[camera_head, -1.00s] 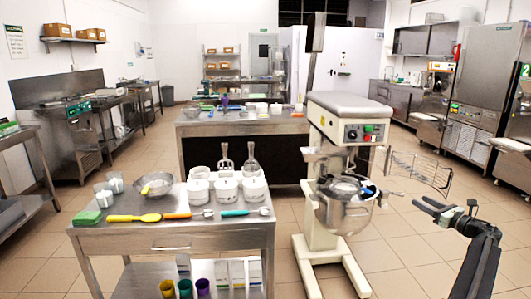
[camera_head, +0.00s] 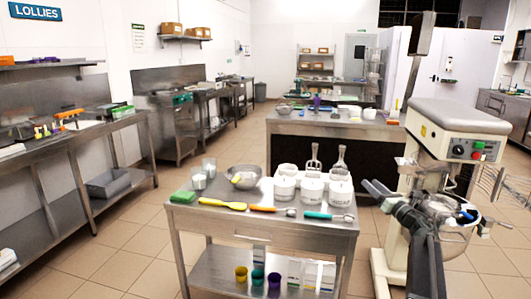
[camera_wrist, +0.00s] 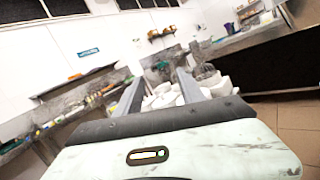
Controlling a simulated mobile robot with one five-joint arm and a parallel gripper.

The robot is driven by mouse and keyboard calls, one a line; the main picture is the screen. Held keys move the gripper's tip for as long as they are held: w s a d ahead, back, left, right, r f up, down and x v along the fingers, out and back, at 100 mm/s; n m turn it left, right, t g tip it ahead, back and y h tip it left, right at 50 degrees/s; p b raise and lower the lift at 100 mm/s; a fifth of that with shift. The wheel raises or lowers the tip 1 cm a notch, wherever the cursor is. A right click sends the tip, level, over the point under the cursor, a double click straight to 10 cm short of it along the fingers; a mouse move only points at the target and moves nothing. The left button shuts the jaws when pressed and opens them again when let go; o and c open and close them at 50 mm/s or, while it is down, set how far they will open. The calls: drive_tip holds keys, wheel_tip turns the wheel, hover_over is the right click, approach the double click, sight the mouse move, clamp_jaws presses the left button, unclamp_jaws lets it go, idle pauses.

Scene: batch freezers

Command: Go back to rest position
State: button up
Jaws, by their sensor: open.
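My gripper (camera_head: 373,190) is open and looks empty, held up in front of the planetary mixer (camera_head: 455,150) on the right. In the wrist view its two fingers stand apart (camera_wrist: 158,78), with only distant white tubs showing between them. The gripper is to the right of the steel trolley table (camera_head: 265,219) and appears clear of it, though the depth gap is hard to judge. My arm hides part of the mixer's bowl (camera_head: 455,225).
The trolley table holds white tubs (camera_head: 312,190), a steel bowl (camera_head: 243,176), a yellow spatula (camera_head: 222,204) and a green sponge (camera_head: 182,198). A steel counter (camera_head: 330,123) stands behind. A wall bench (camera_head: 60,140) lines the left. Tiled floor (camera_head: 120,240) is free between.

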drive_tip(key=w+a+f+m+h, duration=0.1)
drive_tip(key=a+m+h, duration=0.3)
drive_tip(key=a+m, duration=0.45)
drive_tip(key=w+a+f+m+h, duration=0.15)
drive_tip(key=a+m+h, duration=0.35)
drive_tip(key=a, duration=0.6)
drive_tip(key=s+a+f+m+g, duration=0.45)
drive_tip(key=s+f+m, duration=0.2)
drive_tip(key=f, duration=0.25)
drive_tip(key=s+a+f+m+g, duration=0.3)
drive_tip(key=s+f+m+g, duration=0.25)
drive_tip(key=f+m, duration=0.3)
drive_tip(key=s+a+f+m+g+y, duration=0.1)
drive_tip(key=s+a+f+m+g, duration=0.15)
drive_tip(key=s, duration=0.45)
drive_tip(key=s+a+f+m+g, duration=0.1)
drive_tip(key=s+f+m+g, duration=0.25)
drive_tip(key=s, duration=0.45)
drive_tip(key=s+a+f+m+g+y, duration=0.1)
drive_tip(key=s+a+f+m+g, duration=0.2)
drive_tip(key=s, duration=0.4)
wheel_tip(320, 180, up, 16)
drive_tip(key=d+p, duration=0.1)
drive_tip(key=p, duration=1.5)
drive_tip(key=shift+w+d, duration=0.3)
drive_tip(key=shift+d, duration=0.05)
drive_tip(key=shift+f, duration=0.15)
